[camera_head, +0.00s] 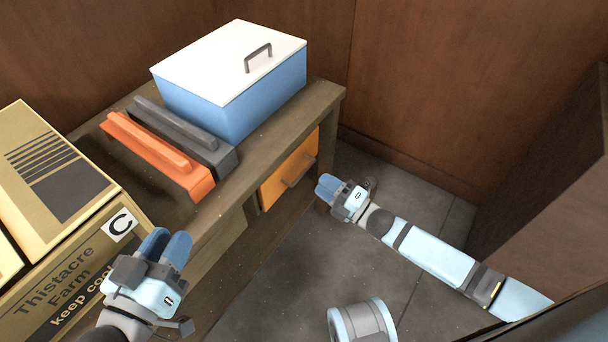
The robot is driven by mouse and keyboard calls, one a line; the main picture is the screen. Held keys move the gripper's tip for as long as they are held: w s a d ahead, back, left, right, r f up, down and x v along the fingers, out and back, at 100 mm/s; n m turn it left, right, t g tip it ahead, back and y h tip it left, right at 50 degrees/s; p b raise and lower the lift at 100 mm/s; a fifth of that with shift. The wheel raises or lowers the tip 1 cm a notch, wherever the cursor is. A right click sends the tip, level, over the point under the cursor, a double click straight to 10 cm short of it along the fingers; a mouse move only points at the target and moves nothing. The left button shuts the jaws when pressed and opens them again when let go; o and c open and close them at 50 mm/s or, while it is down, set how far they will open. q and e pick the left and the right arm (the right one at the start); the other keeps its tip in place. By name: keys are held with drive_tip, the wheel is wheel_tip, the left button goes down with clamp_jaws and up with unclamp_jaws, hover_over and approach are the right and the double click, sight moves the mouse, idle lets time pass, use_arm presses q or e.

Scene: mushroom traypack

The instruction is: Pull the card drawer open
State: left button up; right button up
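An orange drawer front (285,176) with a dark bar handle (298,171) sits under the right end of the wooden table. It looks closed, or nearly so. My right gripper (326,186) is close to the drawer, just right of and below the handle, with its blue fingers pointing left. It appears apart from the handle, and I cannot tell how wide its fingers stand. My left gripper (166,245) is at the lower left beside the cardboard box, away from the drawer. Its blue fingers point up with a small gap between them and nothing visible in it.
On the table (262,146) stand a blue box with a white lid (215,68), a dark grey tool (185,132) and an orange tool (160,160). A cardboard box (62,240) marked C stands at left. The floor (290,270) before the drawer is clear.

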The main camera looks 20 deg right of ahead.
sight(304, 171)
drive_tip(key=b+x, duration=0.1)
drive_tip(key=x, duration=0.5)
drive_tip(key=shift+w+a+b, duration=0.2)
drive_tip(key=shift+a+b, duration=0.05)
drive_tip(key=shift+b, duration=0.05)
clamp_jaws()
